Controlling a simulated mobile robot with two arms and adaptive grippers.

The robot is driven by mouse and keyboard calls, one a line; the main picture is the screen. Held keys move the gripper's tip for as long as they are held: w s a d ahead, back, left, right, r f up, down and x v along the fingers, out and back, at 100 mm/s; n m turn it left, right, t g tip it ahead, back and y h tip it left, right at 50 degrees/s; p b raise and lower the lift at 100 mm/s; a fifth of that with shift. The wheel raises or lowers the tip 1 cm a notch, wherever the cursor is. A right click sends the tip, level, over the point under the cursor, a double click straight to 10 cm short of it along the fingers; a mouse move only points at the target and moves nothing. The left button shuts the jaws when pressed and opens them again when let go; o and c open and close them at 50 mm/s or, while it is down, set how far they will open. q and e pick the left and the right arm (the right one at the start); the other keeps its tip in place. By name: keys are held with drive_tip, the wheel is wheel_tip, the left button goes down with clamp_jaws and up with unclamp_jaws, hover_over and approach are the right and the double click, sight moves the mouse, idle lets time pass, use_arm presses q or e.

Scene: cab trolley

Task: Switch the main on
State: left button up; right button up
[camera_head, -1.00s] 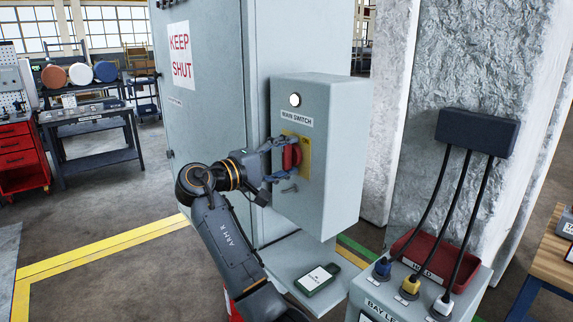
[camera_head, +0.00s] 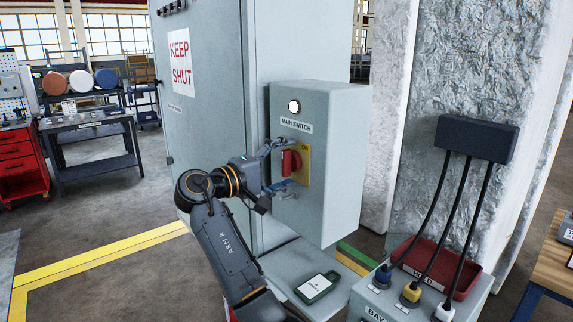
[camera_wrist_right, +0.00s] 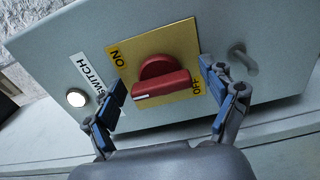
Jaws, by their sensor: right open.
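The main switch box (camera_head: 335,180) is a grey box on the cabinet's side, with a "MAIN SWITCH" label and a lit white lamp (camera_head: 294,107) above it. Its red rotary knob (camera_head: 290,163) sits on a yellow plate (camera_wrist_right: 185,45) marked ON and OFF. In the right wrist view the knob (camera_wrist_right: 165,85) has its white mark at the end towards the label and lamp, so the handle stands upright. My right gripper (camera_head: 279,167) is open at the knob, one finger above and one below it, with gaps visible. My left gripper is not in view.
A small handle (camera_wrist_right: 243,58) juts from the box below the plate. Under the box a shelf (camera_head: 285,262) holds a dark-framed device (camera_head: 317,286). To the right stand a red tray (camera_head: 432,265) and cables with coloured plugs. The cabinet door (camera_head: 208,70) reads "KEEP SHUT".

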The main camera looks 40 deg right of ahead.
drive_tip(key=s+a, duration=0.1)
drive_tip(key=a, duration=1.1)
